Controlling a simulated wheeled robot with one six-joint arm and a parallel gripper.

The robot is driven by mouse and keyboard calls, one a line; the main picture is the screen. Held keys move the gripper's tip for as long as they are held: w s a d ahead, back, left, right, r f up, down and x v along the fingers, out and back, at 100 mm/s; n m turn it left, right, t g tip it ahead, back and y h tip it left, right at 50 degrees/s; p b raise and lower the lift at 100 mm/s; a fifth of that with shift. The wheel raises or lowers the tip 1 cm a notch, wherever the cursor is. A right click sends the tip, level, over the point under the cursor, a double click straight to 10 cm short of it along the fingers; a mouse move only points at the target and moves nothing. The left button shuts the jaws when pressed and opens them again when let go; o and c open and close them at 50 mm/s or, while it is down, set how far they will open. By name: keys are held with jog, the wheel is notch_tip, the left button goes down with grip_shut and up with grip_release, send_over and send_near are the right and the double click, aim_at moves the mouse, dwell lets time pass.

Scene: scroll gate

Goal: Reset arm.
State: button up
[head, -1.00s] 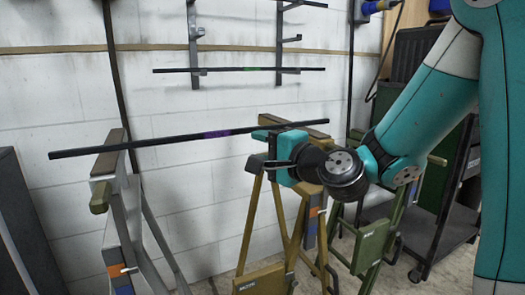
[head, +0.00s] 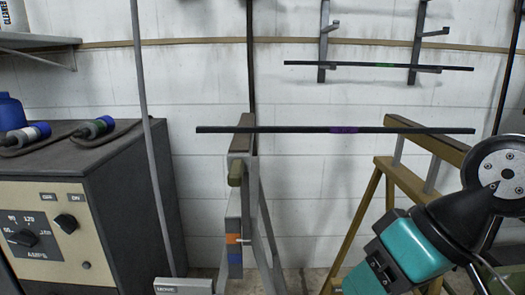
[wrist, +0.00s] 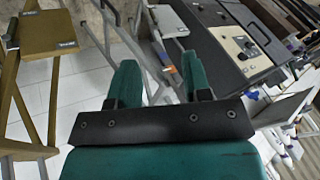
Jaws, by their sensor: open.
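My gripper (wrist: 160,80) is open and empty, with its two teal fingers apart in the wrist view. In the head view my arm is folded at the lower right, and the gripper end points down and left, partly cut off by the frame. A black rod with a purple band (head: 285,129) lies level across a grey trestle (head: 240,145) on the left and a mustard trestle (head: 440,147) on the right. My gripper is below the rod in the picture and apart from it.
A second black rod with a green band (head: 345,64) rests on wall brackets (head: 323,40). A welding machine cabinet (head: 120,200) stands at the left, with torches and a blue bottle (head: 11,112) on top. Bare floor and white wall show between the trestles.

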jog(key=s+d+r+n+g+h+p, duration=0.1)
jog(key=s+d+n+g+h, duration=0.1)
jog(key=s, duration=0.2)
notch_tip(320, 180, up, 26)
jog(key=p, duration=2.6)
jog(key=shift+f, duration=0.15)
jog(key=shift+a, duration=0.1)
